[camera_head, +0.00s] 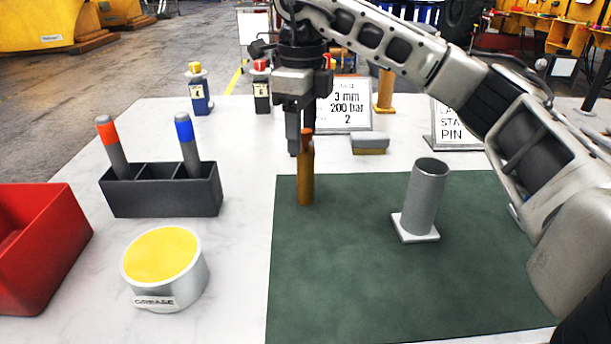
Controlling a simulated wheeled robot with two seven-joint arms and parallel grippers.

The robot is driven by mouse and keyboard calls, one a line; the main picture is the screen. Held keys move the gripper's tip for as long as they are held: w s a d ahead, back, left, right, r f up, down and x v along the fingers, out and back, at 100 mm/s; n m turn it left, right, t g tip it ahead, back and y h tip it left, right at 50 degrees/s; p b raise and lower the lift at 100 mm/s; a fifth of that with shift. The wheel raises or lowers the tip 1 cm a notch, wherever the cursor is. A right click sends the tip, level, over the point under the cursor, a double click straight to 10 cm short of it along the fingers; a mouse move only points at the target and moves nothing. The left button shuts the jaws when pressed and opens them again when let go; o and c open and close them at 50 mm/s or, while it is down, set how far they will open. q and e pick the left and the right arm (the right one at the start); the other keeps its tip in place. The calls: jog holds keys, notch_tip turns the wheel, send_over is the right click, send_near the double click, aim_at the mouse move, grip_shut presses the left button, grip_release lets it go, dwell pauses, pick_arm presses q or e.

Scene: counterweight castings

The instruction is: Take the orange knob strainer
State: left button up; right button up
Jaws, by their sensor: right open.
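The orange knob strainer (117,158) has a grey stem and an orange top. It stands upright in the left compartment of a dark three-part holder (160,198), its lower end hidden by the holder's front wall. A similar one with a blue knob (190,155) stands in the right compartment; the middle one looks empty. My right gripper (301,146) is open and points down, well to the right of the holder. Its fingers are at the top of an upright brown-orange cylinder (306,185); I cannot tell whether they touch it. My left gripper is not in view.
A grey tube on a square base (425,195) stands on the green mat (350,270). A grease tin (165,270) and a red bin (45,245) are in front of the holder. Two small bottles (200,95) (261,92), signs (345,108) and a small block (370,144) stand behind.

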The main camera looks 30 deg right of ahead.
aim_at(305, 168)
jog(key=f, duration=0.4)
jog(key=shift+d+f, duration=0.15)
jog(key=shift+d, duration=0.25)
jog(key=shift+f, duration=0.55)
jog(key=c, duration=1.1)
